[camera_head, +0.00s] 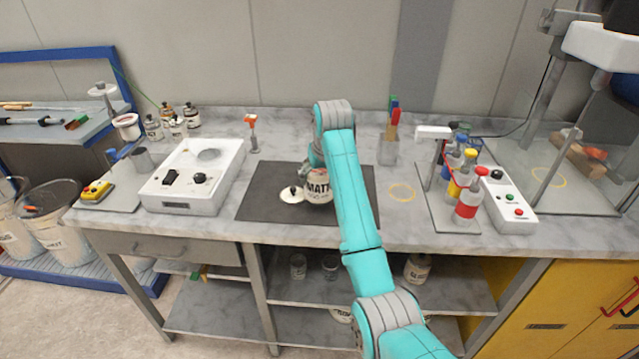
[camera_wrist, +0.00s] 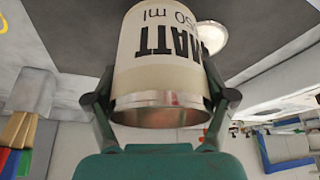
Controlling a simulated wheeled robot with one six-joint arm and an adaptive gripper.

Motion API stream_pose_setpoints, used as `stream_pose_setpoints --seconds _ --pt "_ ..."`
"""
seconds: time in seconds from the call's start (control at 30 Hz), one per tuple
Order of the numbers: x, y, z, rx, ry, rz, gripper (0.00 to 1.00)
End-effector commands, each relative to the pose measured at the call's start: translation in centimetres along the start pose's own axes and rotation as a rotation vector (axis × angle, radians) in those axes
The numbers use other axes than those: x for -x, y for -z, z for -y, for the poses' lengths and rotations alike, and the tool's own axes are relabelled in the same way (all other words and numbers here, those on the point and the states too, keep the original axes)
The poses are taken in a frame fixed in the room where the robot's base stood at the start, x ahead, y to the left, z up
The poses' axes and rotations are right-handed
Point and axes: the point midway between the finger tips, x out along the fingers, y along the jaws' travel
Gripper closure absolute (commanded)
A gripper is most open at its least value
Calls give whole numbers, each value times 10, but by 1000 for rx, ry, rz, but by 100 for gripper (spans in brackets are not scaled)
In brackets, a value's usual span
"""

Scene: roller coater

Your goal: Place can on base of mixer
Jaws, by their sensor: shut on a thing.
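My gripper (camera_head: 316,163) is shut on a cream can (camera_head: 319,190) with a black MATT label, at the dark mat in the middle of the bench. In the wrist view the fingers (camera_wrist: 160,88) grip both sides of the can (camera_wrist: 155,45), whose silver rim faces the camera. I cannot tell whether the can touches the mat. What looks like the mixer stands at the far right, with a tall frame and a white head (camera_head: 603,47). Its flat base (camera_head: 580,195) bears a yellow ring and looks clear inside that ring.
A white lid (camera_head: 291,195) lies on the dark mat (camera_head: 262,206), beside the can. A white scale (camera_head: 190,200) stands left.

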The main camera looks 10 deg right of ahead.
Motion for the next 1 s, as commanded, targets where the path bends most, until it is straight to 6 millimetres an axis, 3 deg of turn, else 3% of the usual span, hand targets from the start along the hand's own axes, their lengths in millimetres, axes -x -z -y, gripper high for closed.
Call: stream_pose_setpoints --seconds 0.2,0.57,0.6,0.63,1.0 --pt "-23 -10 0 0 0 0 85" --pt "-26 -11 0 0 0 -1 85" --pt "-27 -11 0 0 0 0 10" --pt "-27 -11 0 0 0 0 3" --pt "-26 -11 0 0 0 0 0"
